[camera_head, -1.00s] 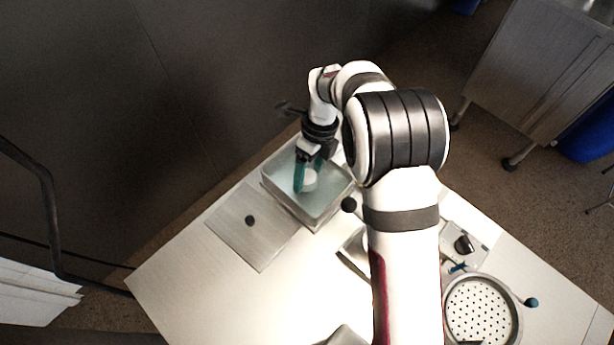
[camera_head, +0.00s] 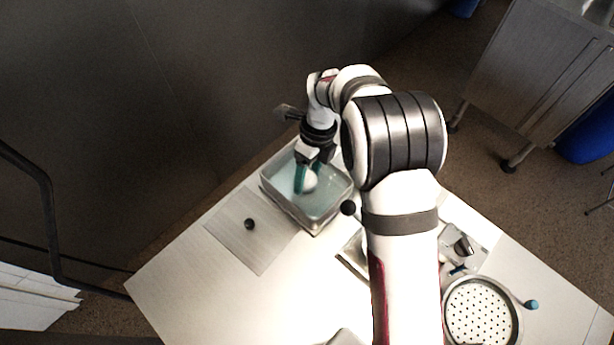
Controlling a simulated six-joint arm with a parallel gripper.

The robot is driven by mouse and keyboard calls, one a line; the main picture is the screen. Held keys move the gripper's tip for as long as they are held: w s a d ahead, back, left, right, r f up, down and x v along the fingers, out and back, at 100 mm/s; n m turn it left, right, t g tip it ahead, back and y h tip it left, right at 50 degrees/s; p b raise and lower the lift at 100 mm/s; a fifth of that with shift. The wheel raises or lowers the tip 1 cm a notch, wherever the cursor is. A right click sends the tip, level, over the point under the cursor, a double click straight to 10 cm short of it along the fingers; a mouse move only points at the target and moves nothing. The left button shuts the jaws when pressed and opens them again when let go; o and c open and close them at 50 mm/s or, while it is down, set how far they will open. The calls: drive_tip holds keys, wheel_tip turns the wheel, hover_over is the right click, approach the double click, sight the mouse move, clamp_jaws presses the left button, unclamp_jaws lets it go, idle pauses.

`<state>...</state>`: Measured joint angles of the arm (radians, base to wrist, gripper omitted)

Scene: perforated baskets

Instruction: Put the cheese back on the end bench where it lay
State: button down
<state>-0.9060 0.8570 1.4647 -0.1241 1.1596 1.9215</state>
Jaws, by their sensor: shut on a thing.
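My gripper (camera_head: 306,179) points down into a clear, pale-blue rectangular tub (camera_head: 325,218) near the table's far corner. Its teal fingers are shut on a small white rounded piece, apparently the cheese (camera_head: 310,182). The cheese is inside the tub's outline as seen from above; I cannot tell whether it touches the bottom or liquid. The fingers hide part of it. I cannot tell which surface is the end bench.
A grey flat panel with a black knob (camera_head: 249,224) lies left of the tub. A round perforated basket (camera_head: 480,312) with a blue-tipped handle is at lower right. My arm hides part of a metal tray (camera_head: 352,252). The table's lower-left part (camera_head: 210,295) is clear.

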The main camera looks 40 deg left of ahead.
sight(310, 179)
drive_tip(key=r, duration=0.3)
drive_tip(key=d+r, duration=0.1)
drive_tip(key=shift+w+r, duration=0.15)
drive_tip(key=shift+w, duration=0.1)
drive_tip(key=w+d+r, duration=0.4)
drive_tip(key=d+r, duration=0.2)
drive_tip(key=d, duration=0.3)
drive_tip(key=w+a+f+m+t+y, duration=0.15)
drive_tip(key=w+a+m, duration=0.25)
drive_tip(key=w+m, duration=0.55)
drive_tip(key=w+a+f+m+t+y, duration=0.15)
drive_tip(key=w+a+m, duration=0.4)
drive_tip(key=m, duration=0.65)
drive_tip(key=shift+n, duration=0.25)
drive_tip(key=s+a+f, duration=0.1)
drive_tip(key=a+f, duration=0.1)
drive_tip(key=a, duration=0.1)
drive_tip(key=s+a+f, duration=0.1)
drive_tip(key=a+f, duration=0.1)
drive_tip(key=a, duration=0.1)
drive_tip(key=s+a+f, duration=0.1)
drive_tip(key=a+f, duration=0.1)
drive_tip(key=a, duration=0.2)
drive_tip(key=shift+s, duration=0.15)
drive_tip(key=shift+f, duration=2.05)
